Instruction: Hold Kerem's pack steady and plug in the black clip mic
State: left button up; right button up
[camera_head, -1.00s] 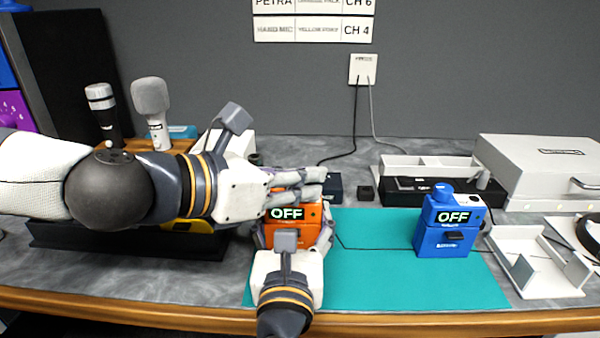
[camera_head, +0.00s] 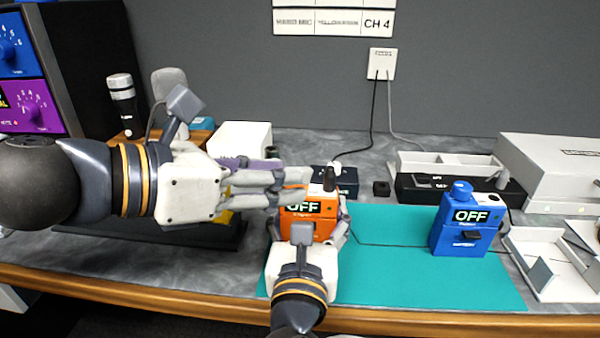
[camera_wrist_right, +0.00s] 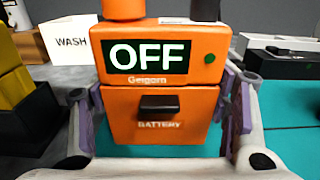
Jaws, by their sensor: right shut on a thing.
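The orange pack (camera_head: 307,222) stands upright at the left end of the teal mat. Its screen reads OFF; the small name label is hard to read. My right gripper (camera_head: 307,236) is shut on its sides, and the wrist view shows the pack (camera_wrist_right: 165,85) between both fingers. A black plug-like piece (camera_head: 328,179) stands upright on the pack's top right; its lower end also shows in the wrist view (camera_wrist_right: 205,10). I cannot tell how deep it sits. My left gripper (camera_head: 305,184) looks open, its fingertips just left of the black piece, over the pack's top left.
A blue pack (camera_head: 462,237) reading OFF stands on the teal mat's (camera_head: 400,275) right part. A white stand (camera_head: 550,265) is right of it. Two microphones (camera_head: 122,95) stand at the back left. The mat's middle is clear except for a thin dark line.

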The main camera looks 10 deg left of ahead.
dwell(0.4)
jog(key=o, duration=1.4)
jog(key=shift+s, duration=0.1)
